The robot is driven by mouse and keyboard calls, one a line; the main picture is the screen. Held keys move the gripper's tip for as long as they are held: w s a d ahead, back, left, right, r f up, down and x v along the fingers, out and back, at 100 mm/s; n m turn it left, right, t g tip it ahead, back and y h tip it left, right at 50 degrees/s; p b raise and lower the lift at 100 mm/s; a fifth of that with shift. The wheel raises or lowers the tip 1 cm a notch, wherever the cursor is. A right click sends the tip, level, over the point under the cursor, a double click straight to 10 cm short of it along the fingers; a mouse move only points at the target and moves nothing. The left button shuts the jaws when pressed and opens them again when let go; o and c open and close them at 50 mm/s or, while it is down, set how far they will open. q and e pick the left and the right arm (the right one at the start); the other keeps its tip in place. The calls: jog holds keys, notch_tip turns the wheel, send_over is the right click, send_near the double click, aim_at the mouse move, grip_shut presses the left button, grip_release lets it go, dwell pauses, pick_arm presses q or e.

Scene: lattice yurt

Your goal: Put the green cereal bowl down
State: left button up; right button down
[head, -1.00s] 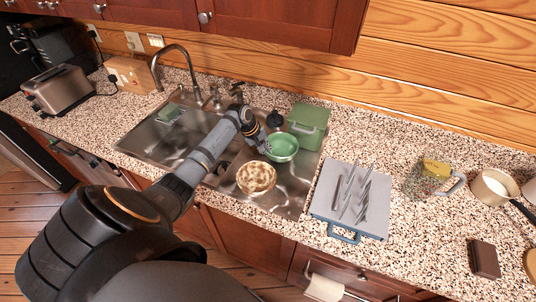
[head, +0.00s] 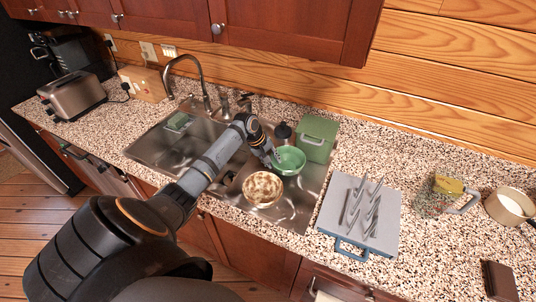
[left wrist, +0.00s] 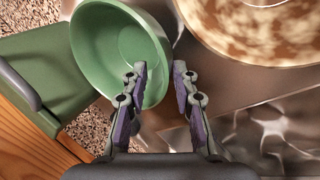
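The green cereal bowl (head: 290,161) sits upright at the right side of the steel sink, and it also shows in the left wrist view (left wrist: 105,50). My left gripper (head: 275,160) is at the bowl's left edge. In the left wrist view my left gripper's fingers (left wrist: 160,70) are apart, with a clear gap between them. The left finger overlaps the bowl and the right finger is just outside its rim. My right gripper is not in view.
A brown-and-cream patterned bowl (head: 263,188) is close in front. A green lidded box (head: 316,138) and a dark bottle (head: 283,133) stand behind. The faucet (head: 187,70) rises at the sink's back. A grey drying rack (head: 335,208) with upright prongs stands to the right.

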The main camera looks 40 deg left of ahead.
pick_arm(q)
jog(key=b+v, duration=0.2)
jog(key=v, duration=0.9)
